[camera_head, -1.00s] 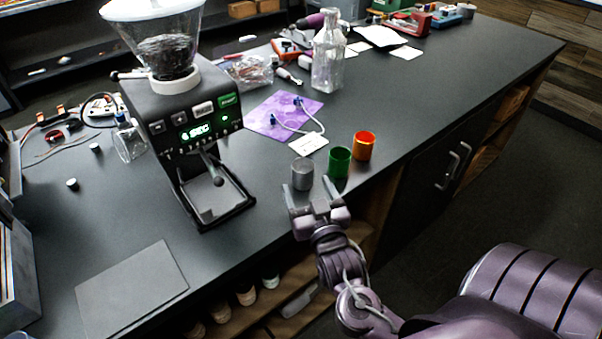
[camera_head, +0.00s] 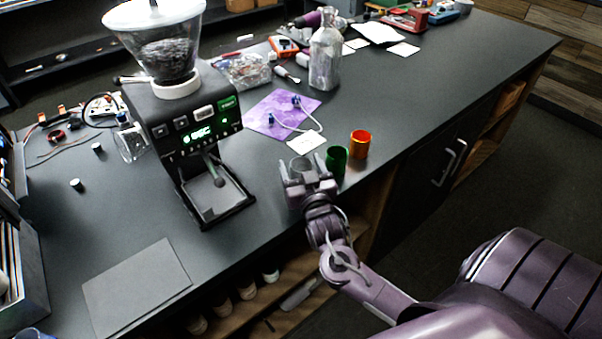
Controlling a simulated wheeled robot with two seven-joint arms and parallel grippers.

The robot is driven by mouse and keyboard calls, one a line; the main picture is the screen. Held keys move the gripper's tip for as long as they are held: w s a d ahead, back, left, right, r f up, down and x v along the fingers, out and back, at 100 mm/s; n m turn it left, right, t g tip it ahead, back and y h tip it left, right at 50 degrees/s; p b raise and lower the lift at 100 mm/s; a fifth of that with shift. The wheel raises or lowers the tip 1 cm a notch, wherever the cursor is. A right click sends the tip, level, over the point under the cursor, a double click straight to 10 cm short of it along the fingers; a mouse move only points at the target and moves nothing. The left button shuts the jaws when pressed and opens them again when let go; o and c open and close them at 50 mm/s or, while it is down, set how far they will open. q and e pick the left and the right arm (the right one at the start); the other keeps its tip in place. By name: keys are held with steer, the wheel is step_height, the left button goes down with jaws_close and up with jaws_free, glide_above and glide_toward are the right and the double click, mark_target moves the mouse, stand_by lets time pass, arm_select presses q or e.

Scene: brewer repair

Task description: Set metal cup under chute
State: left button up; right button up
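The metal cup (camera_head: 299,165) is a small grey cylinder near the front edge of the counter, partly hidden by my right gripper. My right gripper (camera_head: 306,172) is around the cup, with one finger at each side. I cannot tell whether the fingers touch it. The coffee grinder (camera_head: 187,125) stands to the left, with a bean hopper on top and a lit green display. Its chute (camera_head: 208,160) is above a tray (camera_head: 207,197) at its base, and the tray is empty. My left gripper is out of view.
A green cup (camera_head: 337,162) stands close to the right of my gripper, with an orange cup (camera_head: 360,144) beyond it. A purple mat (camera_head: 270,112) with a cable and a glass bottle (camera_head: 325,60) lie behind. A flat dark board (camera_head: 137,287) is at front left.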

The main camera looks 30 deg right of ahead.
steer(key=c, duration=1)
step_height(320, 180, up, 20)
steer(key=b, duration=0.1)
steer(key=s+a+f+n+y, duration=0.1)
steer(key=s+a+f+y, duration=0.1)
steer(key=s+a+f, duration=0.2)
steer(key=s+a+f+n+y, duration=0.1)
steer(key=s+a+f+y, duration=0.1)
steer(key=s+a+f, duration=0.3)
steer(key=s+a+f+n+t+y, duration=0.1)
steer(key=s+a+f, duration=0.3)
steer(key=f, duration=0.5)
steer(key=shift+s+a+n+y, duration=0.3)
steer(key=shift+s+n+y, duration=0.1)
steer(key=shift+s, duration=0.1)
